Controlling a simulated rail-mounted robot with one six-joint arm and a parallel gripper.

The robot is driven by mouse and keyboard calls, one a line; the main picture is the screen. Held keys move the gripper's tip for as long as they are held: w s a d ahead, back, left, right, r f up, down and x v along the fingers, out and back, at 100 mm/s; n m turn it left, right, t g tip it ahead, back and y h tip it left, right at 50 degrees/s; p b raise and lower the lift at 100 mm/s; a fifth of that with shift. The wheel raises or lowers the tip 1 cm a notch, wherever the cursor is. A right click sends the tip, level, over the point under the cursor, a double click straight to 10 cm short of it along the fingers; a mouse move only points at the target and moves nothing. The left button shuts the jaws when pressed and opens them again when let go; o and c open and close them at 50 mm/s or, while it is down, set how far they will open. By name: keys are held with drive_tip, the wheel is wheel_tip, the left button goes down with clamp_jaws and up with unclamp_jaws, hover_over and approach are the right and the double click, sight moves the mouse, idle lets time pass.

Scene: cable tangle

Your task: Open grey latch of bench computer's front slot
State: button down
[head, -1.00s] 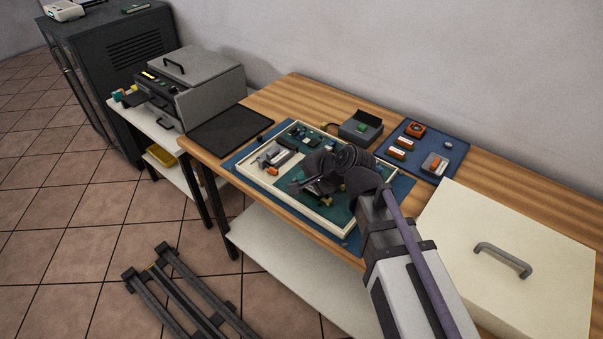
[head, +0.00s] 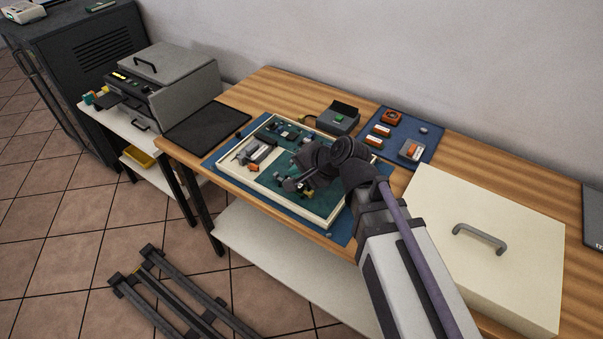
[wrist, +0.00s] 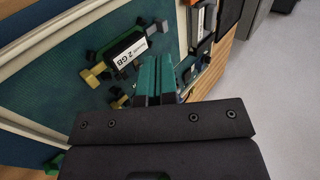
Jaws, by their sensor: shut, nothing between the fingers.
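The bench computer is a pale-framed tray with a teal board (head: 262,191) on the table. My gripper (head: 297,186) is over its near part in the head view, and my wrist hides part of the board. In the wrist view my gripper's teal fingers (wrist: 156,82) are together and empty. They are just beside a dark module labelled "2 GB" (wrist: 130,52). A yellow latch-like piece (wrist: 97,76) sticks out at the module's left end. I cannot make out the grey latch clearly, nor whether the fingers touch anything.
A grey module with an orange part (head: 255,152) is at the board's left. A blue mat (head: 428,137) with several small modules lies behind right. A small grey box (head: 339,118) stands behind the tray. A large cream box (head: 420,225) with a handle fills the right side.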

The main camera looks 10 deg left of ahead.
sight(278, 176)
drive_tip(key=b+x, duration=0.2)
drive_tip(key=x, duration=0.3)
drive_tip(key=shift+w+a+f+b, duration=0.1)
drive_tip(key=shift+f+b, duration=0.15)
drive_tip(key=shift+b, duration=0.1)
drive_tip(key=shift+a, duration=0.1)
